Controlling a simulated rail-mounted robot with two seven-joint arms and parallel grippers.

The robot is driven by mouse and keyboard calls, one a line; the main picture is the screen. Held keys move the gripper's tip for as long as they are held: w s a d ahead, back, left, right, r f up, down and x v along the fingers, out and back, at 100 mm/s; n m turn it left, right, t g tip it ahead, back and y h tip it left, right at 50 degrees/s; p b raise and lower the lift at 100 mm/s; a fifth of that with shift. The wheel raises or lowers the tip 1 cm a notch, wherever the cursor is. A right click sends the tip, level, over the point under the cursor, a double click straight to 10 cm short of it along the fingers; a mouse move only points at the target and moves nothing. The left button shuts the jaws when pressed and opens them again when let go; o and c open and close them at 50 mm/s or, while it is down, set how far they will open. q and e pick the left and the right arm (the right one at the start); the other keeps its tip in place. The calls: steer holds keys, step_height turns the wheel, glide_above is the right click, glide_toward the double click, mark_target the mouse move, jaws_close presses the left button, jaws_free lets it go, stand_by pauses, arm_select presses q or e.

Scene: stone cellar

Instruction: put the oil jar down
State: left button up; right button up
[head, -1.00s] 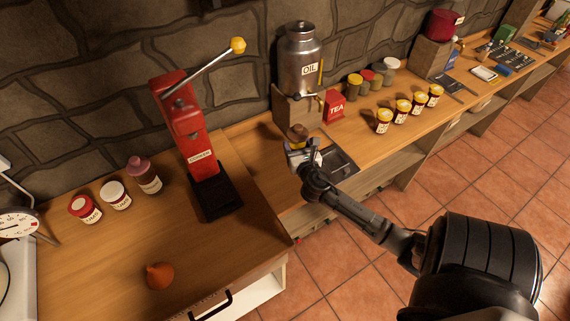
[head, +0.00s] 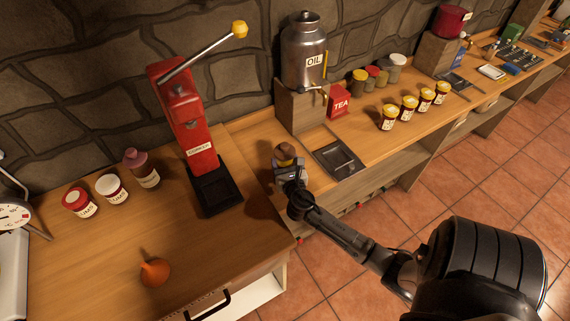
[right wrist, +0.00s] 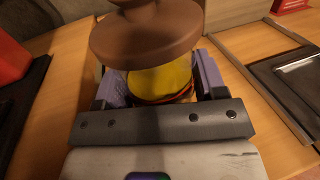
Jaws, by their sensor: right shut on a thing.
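The oil jar (head: 285,149) has a brown, knob-like lid and a yellow body. In the right wrist view the jar (right wrist: 158,82) stands upright between the purple-grey finger pads, its lid overhanging them. My right gripper (head: 287,166) is shut on it, left of the dark drip tray (head: 338,159) and right of the red corker press. The jar's base is hidden by the gripper, so I cannot tell whether it touches the wood. My left gripper is not in view.
A steel OIL canister (head: 303,55) stands on a block behind the tray, next to a red TEA box (head: 339,100). The red corker (head: 190,125) stands left. Several yellow-lidded jars line the bench to the right. An orange funnel-like item (head: 154,271) lies front left.

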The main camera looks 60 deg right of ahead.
stand_by(0.3)
steer(key=o, duration=1.2)
steer(key=shift+r, duration=0.15)
steer(key=shift+p+v, duration=0.45)
steer(key=shift+v, duration=3.35)
steer(key=shift+d, duration=0.1)
